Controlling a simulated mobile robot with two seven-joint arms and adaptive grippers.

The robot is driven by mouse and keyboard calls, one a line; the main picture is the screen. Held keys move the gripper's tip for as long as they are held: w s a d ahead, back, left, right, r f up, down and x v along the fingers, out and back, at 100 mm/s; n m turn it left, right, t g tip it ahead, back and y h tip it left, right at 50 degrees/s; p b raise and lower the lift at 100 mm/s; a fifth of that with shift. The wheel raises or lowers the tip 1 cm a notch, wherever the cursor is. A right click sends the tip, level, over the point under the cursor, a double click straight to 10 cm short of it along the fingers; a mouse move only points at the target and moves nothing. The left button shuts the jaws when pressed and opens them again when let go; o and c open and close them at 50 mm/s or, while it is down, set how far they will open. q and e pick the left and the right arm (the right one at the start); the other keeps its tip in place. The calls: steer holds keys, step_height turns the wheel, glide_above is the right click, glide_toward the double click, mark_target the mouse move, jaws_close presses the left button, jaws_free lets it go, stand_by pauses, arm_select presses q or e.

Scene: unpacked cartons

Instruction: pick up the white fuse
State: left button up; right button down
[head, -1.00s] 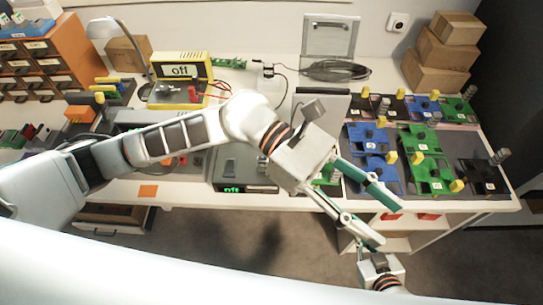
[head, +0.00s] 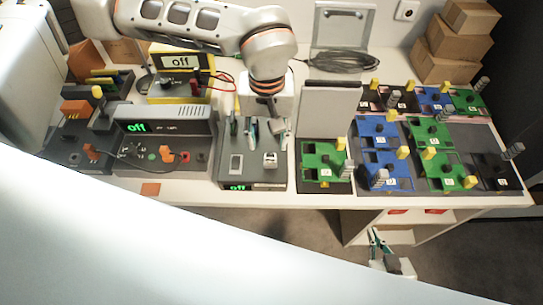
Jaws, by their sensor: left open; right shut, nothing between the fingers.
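A small white block (head: 270,159), which looks like the white fuse, sits on top of a grey device (head: 251,178) with a green display, near the middle of the table. My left gripper (head: 266,134) points down over the rear part of this device, just behind the white block in the picture. Its teal-tipped fingers are spread, and I see nothing between them. My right gripper (head: 377,236) is low at the bottom, in front of the table, shut and empty.
A green board (head: 322,160) with a grey upright panel (head: 329,110) stands right of the device. A grey "off" instrument (head: 165,125) stands left. Blue (head: 377,131) and green boards with yellow and grey parts fill the right side.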

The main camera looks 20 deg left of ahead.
mark_target(270, 156)
arm_select(q)
steer(key=shift+w+d+f+p, duration=0.15)
steer(key=shift+f+p, duration=0.1)
steer(key=shift+f, duration=1.25)
steer(key=shift+s+d+f+p, duration=0.1)
steer(key=shift+f+p, duration=0.15)
steer(key=shift+f, duration=1.2)
steer(key=c, duration=0.9)
